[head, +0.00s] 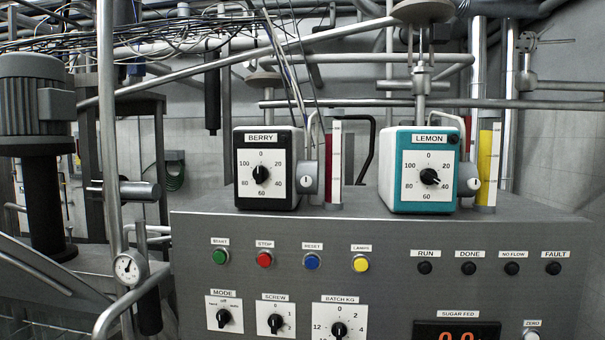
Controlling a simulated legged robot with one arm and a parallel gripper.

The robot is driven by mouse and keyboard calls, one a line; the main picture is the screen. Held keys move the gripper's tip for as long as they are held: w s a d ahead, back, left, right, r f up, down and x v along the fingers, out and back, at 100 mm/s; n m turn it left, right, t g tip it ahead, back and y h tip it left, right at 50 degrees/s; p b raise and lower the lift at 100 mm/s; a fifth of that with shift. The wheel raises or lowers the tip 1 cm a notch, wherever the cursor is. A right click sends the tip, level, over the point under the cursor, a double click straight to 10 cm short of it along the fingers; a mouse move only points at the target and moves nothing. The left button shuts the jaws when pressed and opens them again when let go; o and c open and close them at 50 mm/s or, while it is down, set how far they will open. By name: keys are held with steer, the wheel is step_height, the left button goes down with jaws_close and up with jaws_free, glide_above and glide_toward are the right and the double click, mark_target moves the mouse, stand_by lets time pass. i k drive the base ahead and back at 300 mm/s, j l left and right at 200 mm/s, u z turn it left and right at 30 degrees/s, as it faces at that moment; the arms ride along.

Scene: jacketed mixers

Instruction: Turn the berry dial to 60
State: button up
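The berry dial (261,174) is a black knob on a white square face on the front of a black and white box labelled BERRY (276,144). Its scale has 0 at the top, 20 and 40 on the right, 60 at the bottom, and 80 and 100 on the left. The knob's long axis looks roughly upright, but it is too small to tell for sure which end is the pointer. My gripper is not in view, and nothing touches the dial.
A teal LEMON box (396,193) with a similar dial (429,176) stands to the right. Both boxes stand on a grey console (400,245) with buttons, lamps and knobs. A slanted pipe (190,77) and thin cables hang above the berry box. A pipe with a gauge (127,268) stands at left.

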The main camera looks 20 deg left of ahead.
mark_target(260, 173)
steer(key=u, duration=1.3)
